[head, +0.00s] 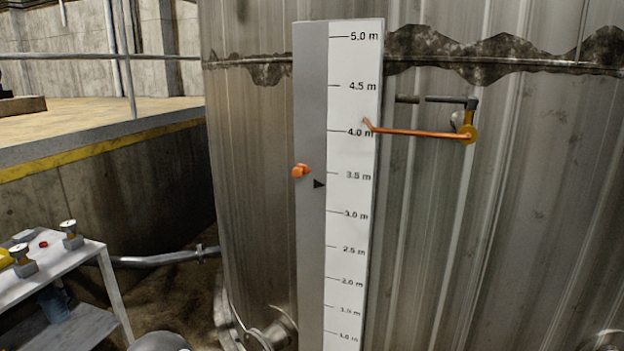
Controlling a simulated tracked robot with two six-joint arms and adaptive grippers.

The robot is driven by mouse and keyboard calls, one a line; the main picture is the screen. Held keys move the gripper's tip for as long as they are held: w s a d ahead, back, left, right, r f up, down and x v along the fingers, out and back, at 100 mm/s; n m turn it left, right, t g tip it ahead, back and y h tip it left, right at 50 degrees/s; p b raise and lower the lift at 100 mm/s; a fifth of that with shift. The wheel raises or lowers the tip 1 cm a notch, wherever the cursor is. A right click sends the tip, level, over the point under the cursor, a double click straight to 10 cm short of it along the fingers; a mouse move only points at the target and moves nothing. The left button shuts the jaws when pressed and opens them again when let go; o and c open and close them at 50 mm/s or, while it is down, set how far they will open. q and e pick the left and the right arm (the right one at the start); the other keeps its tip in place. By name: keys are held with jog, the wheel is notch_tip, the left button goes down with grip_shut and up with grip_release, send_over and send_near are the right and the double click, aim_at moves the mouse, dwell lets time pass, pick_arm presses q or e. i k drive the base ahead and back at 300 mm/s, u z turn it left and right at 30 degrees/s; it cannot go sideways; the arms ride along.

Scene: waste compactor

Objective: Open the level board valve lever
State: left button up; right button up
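The level board (352,230) is a tall white scale marked in metres with a grey strip on its left side, upright in front of the tank. The orange valve lever (420,133) is a thin rod, roughly horizontal. It runs left from the yellowish valve (468,131), and its bent tip overlaps the board's right edge near the 4.0 m mark. A dark pipe (440,99) meets the valve from above. An orange knob (300,171) sits on the grey strip, near a black pointer (319,184) between 3.5 and 3.0 m. Neither gripper is in view.
The big corrugated metal tank (530,220) fills the middle and right. A grey cart (70,270) with small valve-like parts stands at lower left. A raised concrete platform (110,130) with a yellow edge and a railing lies behind it. The space around the lever looks clear.

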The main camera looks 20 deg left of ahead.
aim_at(471, 103)
jog(key=u, duration=0.1)
jog(key=k, duration=0.35)
jog(key=u, duration=0.5)
jog(key=i, duration=0.5)
jog(key=z, duration=0.55)
jog(key=k, duration=1.1)
jog(key=z, duration=0.55)
jog(key=i, duration=1.4)
jog(key=u, duration=0.55)
